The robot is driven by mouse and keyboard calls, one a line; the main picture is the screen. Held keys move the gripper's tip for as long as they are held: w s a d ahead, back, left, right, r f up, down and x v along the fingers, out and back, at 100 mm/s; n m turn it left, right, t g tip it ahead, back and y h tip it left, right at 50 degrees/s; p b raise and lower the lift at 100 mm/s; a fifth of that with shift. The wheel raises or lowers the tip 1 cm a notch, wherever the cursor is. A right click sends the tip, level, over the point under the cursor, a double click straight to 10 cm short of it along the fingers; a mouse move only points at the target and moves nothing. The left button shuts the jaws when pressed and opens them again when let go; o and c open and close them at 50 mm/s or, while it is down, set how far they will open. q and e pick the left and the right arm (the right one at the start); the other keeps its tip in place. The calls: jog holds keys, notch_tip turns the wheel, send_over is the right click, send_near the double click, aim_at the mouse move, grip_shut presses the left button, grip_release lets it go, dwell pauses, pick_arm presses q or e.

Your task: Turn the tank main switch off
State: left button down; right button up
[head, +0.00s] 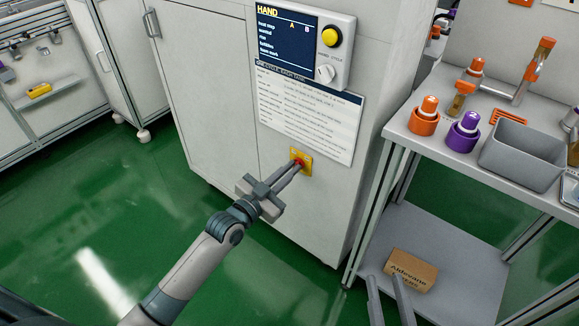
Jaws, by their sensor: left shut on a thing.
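The main switch (306,161) is a small red knob on a yellow plate, low on the side of the white cabinet (215,80). My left gripper (296,166) reaches it from the lower left, and its two fingers are shut on the red knob. The fingertips cover much of the knob, so I cannot read its angle. My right gripper (390,298) shows at the bottom edge, its two fingers apart with nothing between them.
Above the switch are a printed sheet (310,120) and a panel (285,38) with a yellow button and a dial. At right, a table (420,138) holds orange and purple bottles and a grey bin (522,152). A cardboard box (411,270) lies on its lower shelf. Green floor is clear at left.

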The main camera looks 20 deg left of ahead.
pick_arm(q)
jog(key=n+p, duration=0.2)
jog(key=shift+a+r+n, duration=0.1)
jog(key=shift+r+n, duration=0.05)
jog(key=shift+n, duration=0.15)
jog(key=shift+w+a+n+p, duration=0.15)
jog(key=shift+n+p, duration=0.7)
jog(key=shift+n, duration=0.65)
jog(key=shift+a+n+p, duration=0.1)
jog(key=shift+n+p, duration=0.75)
jog(key=shift+n, duration=0.65)
pick_arm(e)
jog(key=s+d+f+g+h, duration=0.2)
jog(key=s+d+f+g, duration=0.1)
jog(key=f+g, duration=0.2)
jog(key=s+d+f+g+h, duration=0.1)
jog(key=s+d+f+g, duration=0.2)
jog(key=f, duration=0.7)
jog(key=shift+m+g+h, duration=0.3)
jog(key=shift+g+h, duration=0.1)
jog(key=shift+g, duration=1)
jog(key=shift+f, duration=0.1)
pick_arm(q)
jog(key=c, duration=1.9)
grip_release()
jog(key=shift+o, duration=0.2)
jog(key=shift+f, duration=0.2)
